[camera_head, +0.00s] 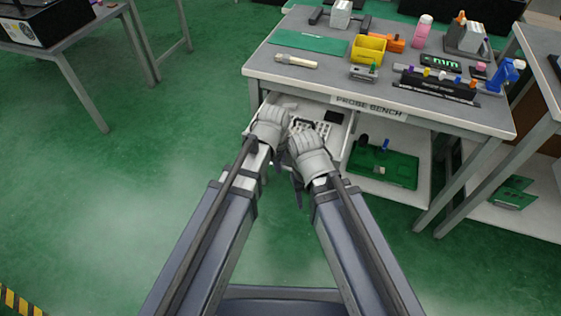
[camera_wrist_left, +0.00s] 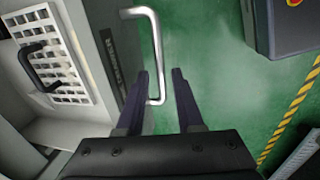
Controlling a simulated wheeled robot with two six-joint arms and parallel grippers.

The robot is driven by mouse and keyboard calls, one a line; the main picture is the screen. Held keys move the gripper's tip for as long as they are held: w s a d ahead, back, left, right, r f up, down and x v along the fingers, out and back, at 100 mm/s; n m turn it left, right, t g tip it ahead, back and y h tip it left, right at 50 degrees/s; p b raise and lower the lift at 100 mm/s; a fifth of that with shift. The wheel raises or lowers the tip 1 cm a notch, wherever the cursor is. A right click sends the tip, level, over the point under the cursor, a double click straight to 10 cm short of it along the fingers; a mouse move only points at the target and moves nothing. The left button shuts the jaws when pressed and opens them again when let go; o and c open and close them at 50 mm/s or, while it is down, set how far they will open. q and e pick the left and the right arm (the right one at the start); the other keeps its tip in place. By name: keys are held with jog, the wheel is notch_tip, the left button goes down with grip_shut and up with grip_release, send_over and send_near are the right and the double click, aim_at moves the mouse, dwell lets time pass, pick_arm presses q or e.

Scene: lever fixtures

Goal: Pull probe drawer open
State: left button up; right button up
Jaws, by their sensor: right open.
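The probe drawer (camera_head: 338,138) stands out from under the bench front in the head view, showing its white inside. In the left wrist view its grey front (camera_wrist_left: 112,55) carries a bright metal bar handle (camera_wrist_left: 154,45). My left gripper (camera_wrist_left: 161,76) is open, with a dark finger on each side of the handle's lower part; a small gap shows on both sides of the bar. In the head view my left gripper (camera_head: 277,160) is at the drawer front, mostly hidden by its own wrist. My right gripper (camera_head: 298,188) is open and empty, lower and nearer me.
The bench (camera_head: 430,112) labelled PROBE BENCH holds a yellow bin (camera_head: 368,50), a green mat (camera_head: 310,41) and several tools. The drawer holds a white slotted tray (camera_wrist_left: 52,62) with a black handle. A lower shelf carries a green board (camera_head: 385,165). Floor at left is clear.

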pick_arm(q)
jog(key=shift+o, duration=0.5)
jog(key=shift+r, duration=0.15)
notch_tip(320, 180, up, 7)
jog(key=s+p, duration=0.1)
jog(key=p, duration=0.6)
jog(key=shift+s+a+r+p, duration=0.2)
jog(key=shift+a+p, duration=0.05)
jog(key=shift+p, duration=0.1)
jog(key=shift+w, duration=0.1)
